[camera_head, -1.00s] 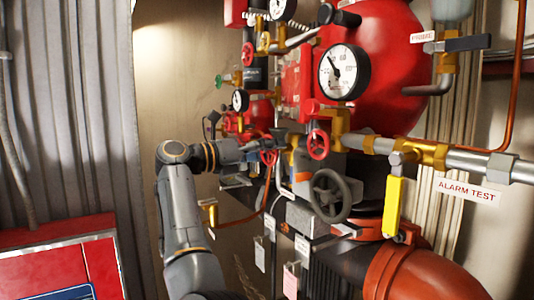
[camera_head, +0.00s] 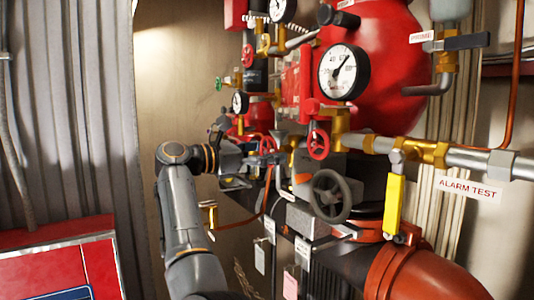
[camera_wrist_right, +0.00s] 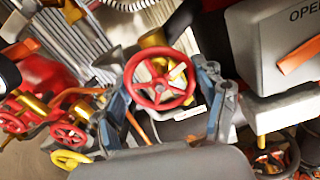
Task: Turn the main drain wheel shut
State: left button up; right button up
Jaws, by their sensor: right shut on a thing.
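A small red handwheel (camera_head: 267,145) sits on the pipework left of centre in the head view. My right gripper (camera_head: 259,151) reaches it from the left and is shut on it. In the right wrist view the red wheel (camera_wrist_right: 160,80) lies between the two fingers of my right gripper (camera_wrist_right: 163,78), which flank its rim. No label naming this wheel as the main drain is readable. A second red wheel (camera_head: 318,145) and a larger dark wheel (camera_head: 330,196) stand to its right, untouched. My left gripper is not in view.
A large pressure gauge (camera_head: 344,72) reads toward the upper right. A yellow lever (camera_head: 393,204) hangs near the "ALARM TEST" sign (camera_head: 468,189). Several more red wheels crowd the wrist view's left side. A red cabinet (camera_head: 60,262) stands lower left. Orange pipe (camera_head: 420,275) fills lower right.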

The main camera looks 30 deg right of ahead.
dwell(0.5)
jog(key=o, duration=1.2)
jog(key=shift+d, duration=0.1)
jog(key=a, duration=1.2)
